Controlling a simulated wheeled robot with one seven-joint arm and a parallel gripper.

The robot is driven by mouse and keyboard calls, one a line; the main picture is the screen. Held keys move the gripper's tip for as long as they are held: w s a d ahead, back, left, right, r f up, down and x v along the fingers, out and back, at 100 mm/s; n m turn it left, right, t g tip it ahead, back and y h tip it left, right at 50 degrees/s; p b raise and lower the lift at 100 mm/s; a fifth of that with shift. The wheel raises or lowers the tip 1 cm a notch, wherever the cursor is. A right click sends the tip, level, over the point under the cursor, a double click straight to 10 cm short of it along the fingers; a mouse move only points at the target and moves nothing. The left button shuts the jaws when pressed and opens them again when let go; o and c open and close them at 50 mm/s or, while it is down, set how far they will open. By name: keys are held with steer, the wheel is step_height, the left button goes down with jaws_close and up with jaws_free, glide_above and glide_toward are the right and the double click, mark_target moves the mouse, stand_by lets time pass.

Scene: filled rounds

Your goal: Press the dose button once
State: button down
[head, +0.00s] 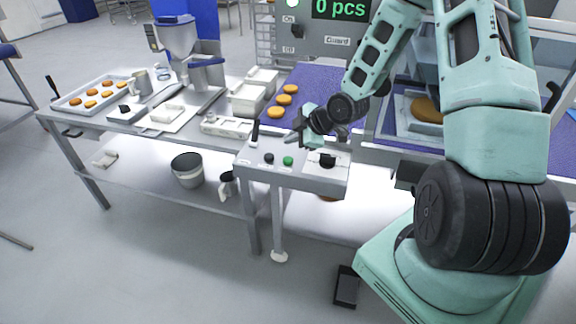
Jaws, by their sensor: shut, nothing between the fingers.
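A grey control box (291,180) stands at the front of the conveyor. Its top carries a green button (288,160), a black button (268,158), a black knob (327,160) on a pale plate and an upright black lever (255,133). Their labels are too small to read, so I cannot tell which one is the dose button. My gripper (296,138) is shut and empty, above the back of the box and beyond the green button. It appears apart from the controls. My arm reaches in from the right.
A blue conveyor (311,82) behind the box carries several round cakes (285,99). The display (340,9) above reads 0 pcs. On the left table are a hopper machine (178,42), a tray of rounds (72,103) and white tubs (247,98). A bucket (187,170) stands on the lower shelf.

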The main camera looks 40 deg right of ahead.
mark_target(291, 160)
steer(key=shift+f+b, duration=1.35)
steer(key=shift+f, duration=0.75)
steer(key=shift+f, duration=0.1)
steer(key=shift+f+b, duration=0.3)
steer(key=shift+b, duration=0.1)
steer(key=shift+f+b, duration=0.5)
steer(key=shift+f, duration=0.1)
stand_by(0.8)
steer(key=shift+r, duration=0.1)
steer(key=shift+r+p, duration=0.85)
steer(key=shift+r, duration=0.1)
step_height(291, 160, up, 5)
steer(key=p, duration=0.4)
